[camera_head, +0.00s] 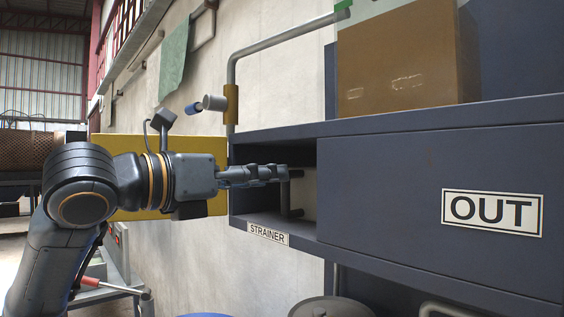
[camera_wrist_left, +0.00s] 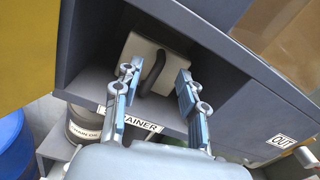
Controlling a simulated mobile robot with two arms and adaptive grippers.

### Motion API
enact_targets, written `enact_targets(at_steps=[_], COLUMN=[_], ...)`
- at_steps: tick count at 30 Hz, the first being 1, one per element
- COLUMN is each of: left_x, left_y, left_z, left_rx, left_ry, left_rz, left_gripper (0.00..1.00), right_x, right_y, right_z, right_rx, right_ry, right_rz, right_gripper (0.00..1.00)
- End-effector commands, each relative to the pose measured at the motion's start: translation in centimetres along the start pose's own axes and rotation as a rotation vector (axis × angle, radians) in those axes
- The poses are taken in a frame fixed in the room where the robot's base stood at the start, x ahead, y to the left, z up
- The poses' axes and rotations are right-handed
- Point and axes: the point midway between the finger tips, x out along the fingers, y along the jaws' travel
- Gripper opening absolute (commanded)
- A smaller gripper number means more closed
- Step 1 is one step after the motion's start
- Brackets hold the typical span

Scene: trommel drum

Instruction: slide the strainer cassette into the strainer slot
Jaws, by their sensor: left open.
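The strainer cassette (camera_head: 305,192) is a pale beige box with a dark bar handle. It sits inside the strainer slot (camera_head: 270,222), an opening in the dark blue-grey cabinet above the STRAINER label. In the left wrist view the cassette (camera_wrist_left: 141,50) is back inside the slot, its handle (camera_wrist_left: 153,76) facing me. My left gripper (camera_head: 284,173) reaches into the slot. In the wrist view its fingers (camera_wrist_left: 156,76) are open, one on either side of the handle, with gaps visible. The cassette's rear is hidden. My right gripper is not in view.
A panel marked OUT (camera_head: 492,213) lies right of the slot. A cardboard box (camera_head: 408,60) stands on the cabinet. A yellow panel (camera_head: 125,146) is behind my arm. A pipe (camera_head: 232,75) rises beside the slot. Drums (camera_wrist_left: 84,124) stand below.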

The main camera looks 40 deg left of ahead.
Motion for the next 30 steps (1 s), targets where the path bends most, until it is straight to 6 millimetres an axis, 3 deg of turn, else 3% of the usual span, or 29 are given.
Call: enact_targets(at_steps=[3,9,21,27,30], left_x=[2.1,4.3,4.9,4.9,4.9], left_y=[-0.1,-0.1,0.0,0.0,0.0], left_z=[0.3,0.2,0.0,0.0,0.0], left_rx=[-0.002,-0.002,-0.001,-0.001,-0.001], left_ry=[0.003,0.001,0.0,0.0,0.0], left_rz=[-0.003,-0.002,-0.001,0.0,0.0], left_gripper=[0.41,0.41,0.41,0.03,0.0], right_x=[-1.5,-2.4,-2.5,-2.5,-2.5], right_y=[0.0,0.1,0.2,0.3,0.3], right_z=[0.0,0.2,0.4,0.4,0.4], right_rx=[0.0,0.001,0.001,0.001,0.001], right_ry=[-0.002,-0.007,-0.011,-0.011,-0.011], right_rz=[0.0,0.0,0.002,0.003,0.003], right_gripper=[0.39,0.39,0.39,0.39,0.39])
